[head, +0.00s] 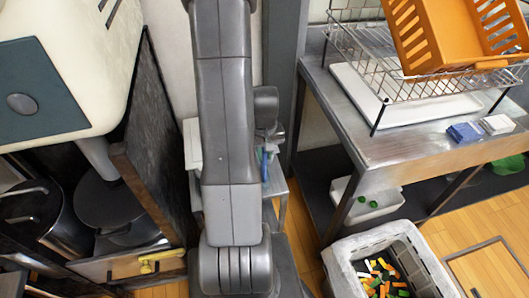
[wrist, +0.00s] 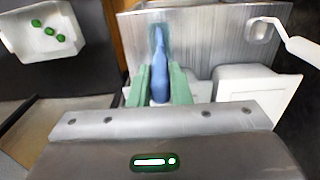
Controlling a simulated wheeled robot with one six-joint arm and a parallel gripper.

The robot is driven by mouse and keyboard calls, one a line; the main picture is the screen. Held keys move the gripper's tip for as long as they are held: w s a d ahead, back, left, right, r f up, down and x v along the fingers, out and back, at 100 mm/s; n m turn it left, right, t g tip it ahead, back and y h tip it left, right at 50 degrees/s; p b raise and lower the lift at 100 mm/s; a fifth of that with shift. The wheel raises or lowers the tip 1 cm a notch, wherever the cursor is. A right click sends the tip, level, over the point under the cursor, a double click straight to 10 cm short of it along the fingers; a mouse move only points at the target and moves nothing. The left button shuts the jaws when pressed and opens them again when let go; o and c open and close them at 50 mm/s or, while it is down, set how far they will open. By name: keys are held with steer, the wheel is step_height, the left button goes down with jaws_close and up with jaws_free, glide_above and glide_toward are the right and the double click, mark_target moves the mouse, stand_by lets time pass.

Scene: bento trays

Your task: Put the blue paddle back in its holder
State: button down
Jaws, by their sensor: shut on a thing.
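The blue paddle (wrist: 160,62) is between the two green fingers of my gripper (wrist: 158,88) in the wrist view, and the fingers are shut on it. Its narrow end points up the picture, in front of a brushed metal surface (wrist: 205,42). In the head view a little of the blue paddle (head: 265,166) shows beside my arm, over a small metal stand (head: 276,188). My arm hides most of the gripper there. I cannot make out the paddle's holder for certain, or whether the paddle touches the metal.
In the wrist view a white box (wrist: 255,88) and a white handled thing (wrist: 288,42) are at the right. A white bin (head: 365,203) with green pieces is on the low shelf. A grey crate (head: 340,255) of colored pieces stands at the lower right.

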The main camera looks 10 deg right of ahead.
steer(key=shift+f+b, duration=0.35)
steer(key=shift+f, duration=0.2)
steer(key=c, duration=0.7)
jaws_free()
steer(key=shift+r, duration=0.15)
steer(key=shift+r+p, duration=3.6)
steer(key=shift+r, duration=1.35)
steer(key=shift+f, duration=0.15)
